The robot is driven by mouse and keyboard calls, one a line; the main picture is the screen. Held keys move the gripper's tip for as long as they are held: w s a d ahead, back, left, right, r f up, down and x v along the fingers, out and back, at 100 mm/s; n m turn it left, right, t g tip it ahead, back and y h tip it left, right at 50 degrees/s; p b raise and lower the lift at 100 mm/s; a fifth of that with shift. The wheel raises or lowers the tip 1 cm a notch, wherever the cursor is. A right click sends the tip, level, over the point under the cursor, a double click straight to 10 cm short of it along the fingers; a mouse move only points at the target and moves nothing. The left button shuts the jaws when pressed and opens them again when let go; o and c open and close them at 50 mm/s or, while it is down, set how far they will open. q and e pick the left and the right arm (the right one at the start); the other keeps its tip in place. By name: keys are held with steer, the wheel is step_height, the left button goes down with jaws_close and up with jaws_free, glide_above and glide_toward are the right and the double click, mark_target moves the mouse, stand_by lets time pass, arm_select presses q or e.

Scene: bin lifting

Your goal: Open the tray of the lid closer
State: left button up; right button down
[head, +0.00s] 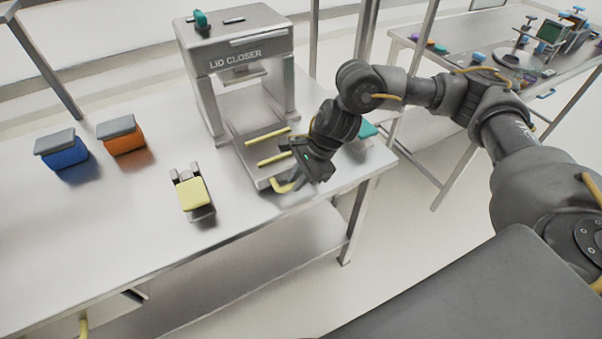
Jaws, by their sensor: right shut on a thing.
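The lid closer (235,62) is a grey metal frame with its name on the front, standing at the back of the table. Its tray (250,140) has yellow rails and extends out of the frame toward the table's front edge. A yellow handle (283,186) is at the tray's front end. My right gripper (294,172) is at this handle and shut on it; the fingers are partly hidden by the wrist. My left gripper is not in view.
A blue bin (66,155) and an orange bin (126,141) with grey lids stand at the left. A yellow-topped device (194,193) lies left of the tray. A teal item (368,130) is partly hidden behind my right arm. The table front (110,240) is clear.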

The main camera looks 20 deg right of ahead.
steer(key=c, duration=1.4)
jaws_free()
steer(key=b+v, duration=0.1)
steer(key=v, duration=0.9)
steer(key=shift+d+r+b, duration=0.2)
steer(key=shift+r+b, duration=0.15)
steer(key=shift+s, duration=0.1)
